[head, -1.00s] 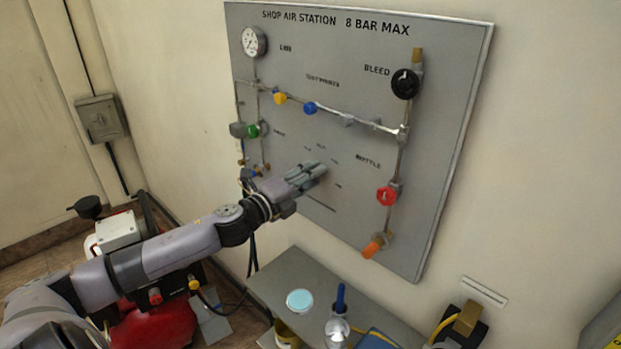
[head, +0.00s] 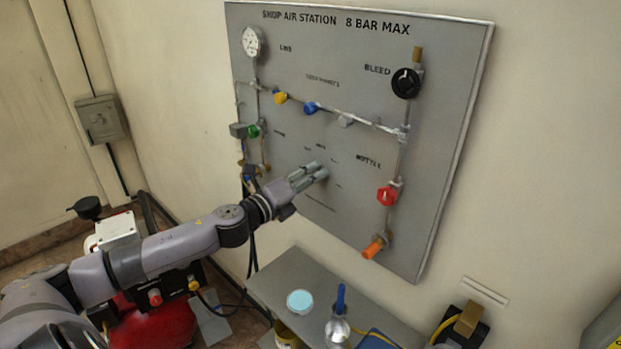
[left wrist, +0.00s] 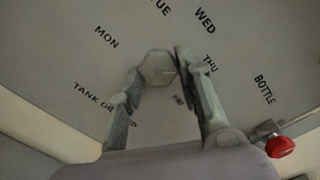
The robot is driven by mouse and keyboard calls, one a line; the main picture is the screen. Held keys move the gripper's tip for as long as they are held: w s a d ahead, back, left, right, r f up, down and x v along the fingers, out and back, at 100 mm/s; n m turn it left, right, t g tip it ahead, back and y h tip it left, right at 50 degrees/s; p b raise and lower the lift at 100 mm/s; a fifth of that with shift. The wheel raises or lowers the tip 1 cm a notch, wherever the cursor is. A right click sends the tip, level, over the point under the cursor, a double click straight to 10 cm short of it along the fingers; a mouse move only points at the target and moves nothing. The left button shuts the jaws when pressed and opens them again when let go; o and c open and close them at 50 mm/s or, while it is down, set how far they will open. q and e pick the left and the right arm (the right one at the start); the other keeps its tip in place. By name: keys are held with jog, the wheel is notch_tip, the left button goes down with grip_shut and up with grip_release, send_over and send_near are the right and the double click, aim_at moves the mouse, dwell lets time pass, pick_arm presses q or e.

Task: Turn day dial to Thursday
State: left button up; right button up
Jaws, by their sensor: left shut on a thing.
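The day dial (left wrist: 157,68) is a small grey faceted knob on the panel, seen in the left wrist view between my fingertips. Printed labels MON, TUE, WED, THU and FRI stand around it; THU (left wrist: 210,64) is to its right, beyond the right finger. My left gripper (left wrist: 158,75) is shut on the dial, a finger on either side. In the head view my left gripper (head: 318,172) reaches the lower middle of the panel and hides the dial. I cannot tell which day the dial points to. My right gripper is not in view.
The grey panel (head: 290,60) carries a gauge (head: 253,42), a black bleed knob (head: 405,83), a red bottle knob (head: 386,196) and several coloured valves on pipes. A shelf (head: 275,275) with a blue-handled bottle (head: 338,325) stands below.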

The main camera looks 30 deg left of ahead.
pick_arm(q)
jog(key=shift+f, duration=0.1)
jog(key=o, duration=1.1)
jog(key=shift+o, duration=0.2)
jog(key=s+a, duration=0.2)
jog(key=s, duration=1)
jog(key=shift+w, duration=0.1)
